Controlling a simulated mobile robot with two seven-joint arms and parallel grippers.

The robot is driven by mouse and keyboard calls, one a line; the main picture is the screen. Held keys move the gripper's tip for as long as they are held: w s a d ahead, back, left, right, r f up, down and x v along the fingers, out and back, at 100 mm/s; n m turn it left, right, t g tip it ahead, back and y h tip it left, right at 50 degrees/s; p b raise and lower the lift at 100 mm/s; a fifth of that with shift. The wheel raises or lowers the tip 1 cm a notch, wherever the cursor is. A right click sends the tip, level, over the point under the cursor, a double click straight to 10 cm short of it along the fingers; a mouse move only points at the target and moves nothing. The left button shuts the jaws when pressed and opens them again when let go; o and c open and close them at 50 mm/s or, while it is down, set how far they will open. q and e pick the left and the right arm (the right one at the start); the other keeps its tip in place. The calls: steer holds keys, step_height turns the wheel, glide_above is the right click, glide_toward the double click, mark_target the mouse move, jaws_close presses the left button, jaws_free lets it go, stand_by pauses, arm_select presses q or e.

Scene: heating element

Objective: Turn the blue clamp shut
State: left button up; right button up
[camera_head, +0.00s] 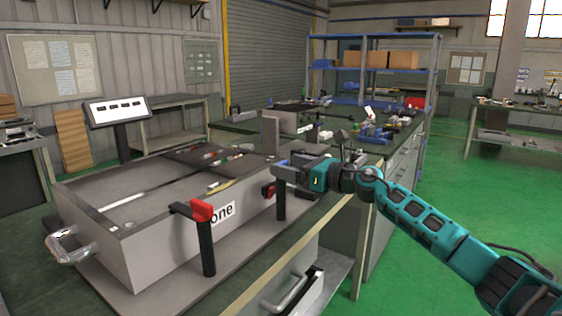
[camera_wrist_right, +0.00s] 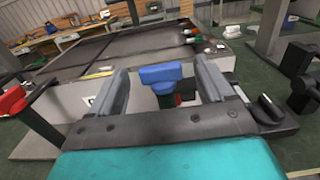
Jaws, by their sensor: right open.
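The blue clamp (camera_wrist_right: 160,75) has a blue cap on a dark stem, and it sits between the two fingers of my right gripper (camera_wrist_right: 163,88) in the wrist view. The fingers are apart, one on each side, and whether either touches the cap I cannot tell. In the head view my right gripper (camera_head: 292,174) is at the right side of the grey metal box (camera_head: 150,245). A small part of the blue clamp (camera_head: 282,163) shows there above a dark post; the gripper hides most of it. My left gripper is out of view.
A red clamp (camera_head: 202,210) on a dark post stands at the box's near side. The box has a metal handle (camera_head: 72,250) at its left end and rests on a bench. A display panel (camera_head: 116,111) stands behind. Green floor lies open to the right.

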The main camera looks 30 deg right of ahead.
mark_target(281, 162)
steer(key=shift+x, duration=1.55)
steer(key=shift+c, duration=0.2)
steer(key=c, duration=1.3)
steer(key=shift+c, duration=0.4)
